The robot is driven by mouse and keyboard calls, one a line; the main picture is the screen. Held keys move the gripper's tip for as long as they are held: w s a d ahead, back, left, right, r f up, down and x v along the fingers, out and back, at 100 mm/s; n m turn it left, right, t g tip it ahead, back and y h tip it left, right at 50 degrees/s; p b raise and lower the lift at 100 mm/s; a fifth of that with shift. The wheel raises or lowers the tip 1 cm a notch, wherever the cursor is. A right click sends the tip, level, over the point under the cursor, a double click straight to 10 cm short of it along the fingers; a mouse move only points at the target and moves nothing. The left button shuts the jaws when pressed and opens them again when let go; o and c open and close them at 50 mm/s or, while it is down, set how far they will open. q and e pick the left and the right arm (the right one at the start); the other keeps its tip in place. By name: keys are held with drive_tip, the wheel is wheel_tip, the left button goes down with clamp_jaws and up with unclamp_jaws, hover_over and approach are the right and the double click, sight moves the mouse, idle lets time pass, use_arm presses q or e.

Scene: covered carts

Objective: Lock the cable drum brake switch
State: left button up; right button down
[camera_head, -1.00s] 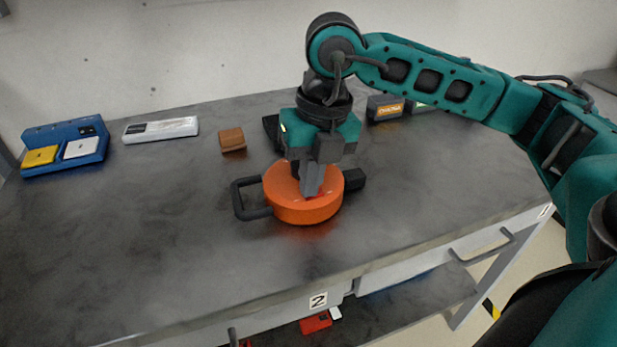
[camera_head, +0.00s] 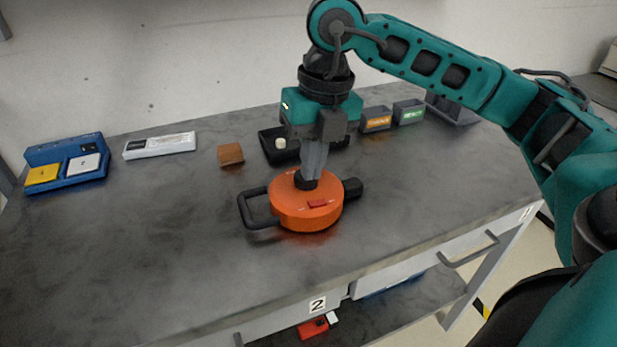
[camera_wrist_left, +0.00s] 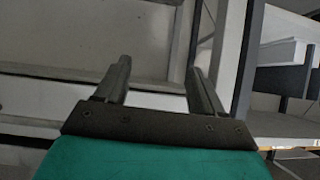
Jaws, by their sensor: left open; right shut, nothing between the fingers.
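The orange cable drum (camera_head: 290,213) lies flat on the grey cart top, with a dark loop handle (camera_head: 252,208) on its left and a black block (camera_head: 352,188) on its right. A small red switch (camera_head: 317,203) shows on its top face, towards the front. My right gripper (camera_head: 308,182) is shut and empty, pointing down at the dark hub on the drum's top, behind the red switch. Whether the fingertips touch the drum I cannot tell. My left gripper (camera_wrist_left: 155,88) is open and empty in the left wrist view, away from the drum.
On the cart top (camera_head: 150,250) stand a blue holder (camera_head: 68,166) with yellow and white blocks, a white device (camera_head: 160,145), a brown block (camera_head: 230,154), a black tray (camera_head: 270,147) and small labelled bins (camera_head: 408,113). The front left of the top is clear.

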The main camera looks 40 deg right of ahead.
use_arm(q)
drive_tip(key=shift+s+d+r+p, duration=0.15)
drive_tip(key=shift+d+r+p, duration=0.1)
drive_tip(key=shift+p, duration=0.2)
use_arm(e)
wheel_tip(320, 180, up, 8)
drive_tip(key=shift+w+d, duration=0.15)
drive_tip(key=shift+d, duration=0.15)
use_arm(q)
drive_tip(key=shift+s, duration=0.1)
